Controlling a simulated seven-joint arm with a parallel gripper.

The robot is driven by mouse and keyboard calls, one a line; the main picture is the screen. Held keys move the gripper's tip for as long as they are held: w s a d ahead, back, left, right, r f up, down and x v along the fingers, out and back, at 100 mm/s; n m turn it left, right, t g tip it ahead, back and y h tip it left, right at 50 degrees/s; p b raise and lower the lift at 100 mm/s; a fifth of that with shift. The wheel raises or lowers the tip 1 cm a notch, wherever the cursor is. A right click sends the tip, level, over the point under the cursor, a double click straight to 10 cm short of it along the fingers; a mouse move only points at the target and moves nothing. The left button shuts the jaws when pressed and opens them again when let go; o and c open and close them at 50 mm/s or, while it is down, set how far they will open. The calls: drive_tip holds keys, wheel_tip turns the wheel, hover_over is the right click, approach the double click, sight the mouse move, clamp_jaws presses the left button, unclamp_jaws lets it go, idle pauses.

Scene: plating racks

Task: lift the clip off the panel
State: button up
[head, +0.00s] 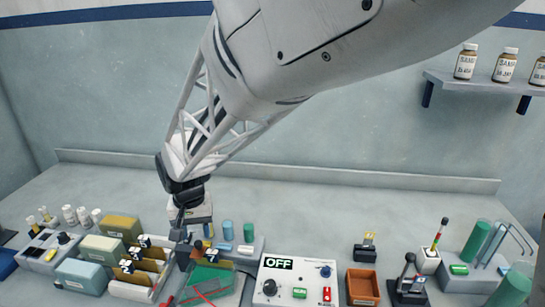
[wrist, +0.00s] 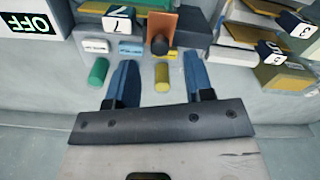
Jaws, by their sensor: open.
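In the wrist view an upright copper-orange panel (wrist: 178,25) has a dark rounded piece (wrist: 159,45) at its near edge, which looks like the clip. My gripper (wrist: 160,62) is open, with one blue finger to each side of this piece in the picture. Nothing is held between the fingers; I cannot tell how far the tips are from the clip. In the head view my gripper (head: 181,262) is low among the racks, left of the OFF box. The clip cannot be made out there behind my gripper.
Numbered card racks (head: 140,265) stand close on the left in the head view. The control box with the OFF display (head: 285,280) is on the right. Green and yellow cylinders (wrist: 162,76) lie near the fingers in the wrist view. The counter behind (head: 320,205) is clear.

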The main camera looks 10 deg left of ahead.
sight(198, 242)
drive_tip(key=shift+f, duration=2.05)
clamp_jaws()
